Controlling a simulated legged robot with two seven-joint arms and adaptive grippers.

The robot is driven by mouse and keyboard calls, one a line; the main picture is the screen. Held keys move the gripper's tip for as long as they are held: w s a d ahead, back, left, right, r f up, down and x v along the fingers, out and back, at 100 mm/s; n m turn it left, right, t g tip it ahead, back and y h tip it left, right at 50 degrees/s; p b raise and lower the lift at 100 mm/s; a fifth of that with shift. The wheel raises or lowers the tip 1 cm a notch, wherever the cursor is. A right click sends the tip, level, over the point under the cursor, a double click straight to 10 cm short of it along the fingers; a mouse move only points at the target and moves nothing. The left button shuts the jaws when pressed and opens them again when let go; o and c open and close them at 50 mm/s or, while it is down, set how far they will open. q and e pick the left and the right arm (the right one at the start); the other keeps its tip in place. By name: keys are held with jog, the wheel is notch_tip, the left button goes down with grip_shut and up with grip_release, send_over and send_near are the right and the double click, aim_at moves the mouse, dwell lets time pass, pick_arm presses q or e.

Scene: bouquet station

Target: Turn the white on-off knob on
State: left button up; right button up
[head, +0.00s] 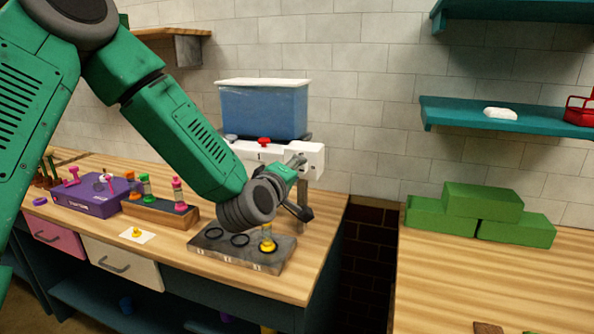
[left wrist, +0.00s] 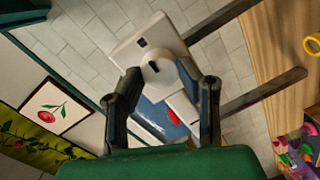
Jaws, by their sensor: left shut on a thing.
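The white on-off knob (left wrist: 162,76) sits on the face of a white box (left wrist: 140,44) in the left wrist view. My left gripper (left wrist: 171,82) has one finger on each side of the knob and is shut on it. In the head view the white box (head: 317,163) is at the right end of a white unit below a blue tub (head: 263,108). My left gripper (head: 303,187) reaches its front there, and the arm and fingers hide the knob. My right gripper is in neither view.
A red knob (head: 264,142) is on the white unit. A grey tray (head: 270,262) with black rings and a yellow piece lies below my arm. A wooden rack (head: 160,212) and a purple box (head: 95,196) stand left. Green blocks (head: 480,212) are on the right counter, beyond a gap.

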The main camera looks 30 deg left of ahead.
pick_arm(q)
jog(key=shift+f+m+y, duration=0.1)
jog(key=shift+m+y, duration=0.3)
jog(key=shift+m, duration=1.6)
jog(key=o, duration=1)
jog(key=shift+o, duration=0.7)
jog(key=shift+w+a, duration=0.15)
jog(key=shift+w, duration=0.05)
jog(key=v, duration=0.7)
jog(key=shift+s, duration=0.15)
